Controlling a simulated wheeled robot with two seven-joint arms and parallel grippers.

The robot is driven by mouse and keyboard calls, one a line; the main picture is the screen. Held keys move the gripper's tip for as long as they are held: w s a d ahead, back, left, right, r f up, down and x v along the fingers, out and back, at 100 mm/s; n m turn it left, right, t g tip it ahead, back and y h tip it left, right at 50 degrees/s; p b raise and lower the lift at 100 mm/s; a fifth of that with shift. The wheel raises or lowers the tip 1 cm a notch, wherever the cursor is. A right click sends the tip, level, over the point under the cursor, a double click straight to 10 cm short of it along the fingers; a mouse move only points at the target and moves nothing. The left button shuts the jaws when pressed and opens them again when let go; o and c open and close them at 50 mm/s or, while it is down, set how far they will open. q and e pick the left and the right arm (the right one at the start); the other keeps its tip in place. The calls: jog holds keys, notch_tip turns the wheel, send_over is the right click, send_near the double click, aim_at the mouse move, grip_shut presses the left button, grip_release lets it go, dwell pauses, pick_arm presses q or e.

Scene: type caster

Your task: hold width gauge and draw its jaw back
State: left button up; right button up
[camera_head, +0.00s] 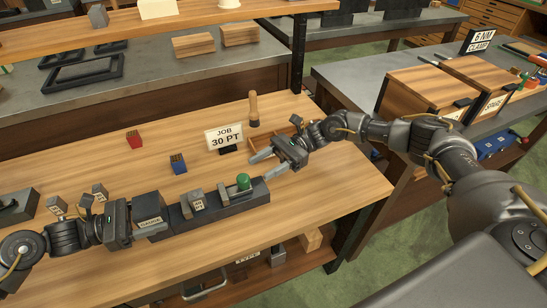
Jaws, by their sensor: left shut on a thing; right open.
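A sign reading JOB 30 PT (225,138) stands behind the gauge. A small wooden tray (283,136) lies behind my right gripper. Small grey blocks (57,205) sit at left.

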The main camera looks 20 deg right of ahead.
jog(key=v, duration=0.5)
jog(key=shift+a, duration=0.1)
dwell(0.6)
pick_arm(q)
jog(key=o, duration=1.1)
jog(key=a, duration=0.8)
jog(key=a+r, duration=0.1)
jog(key=a, duration=0.3)
jog(key=shift+r, duration=0.1)
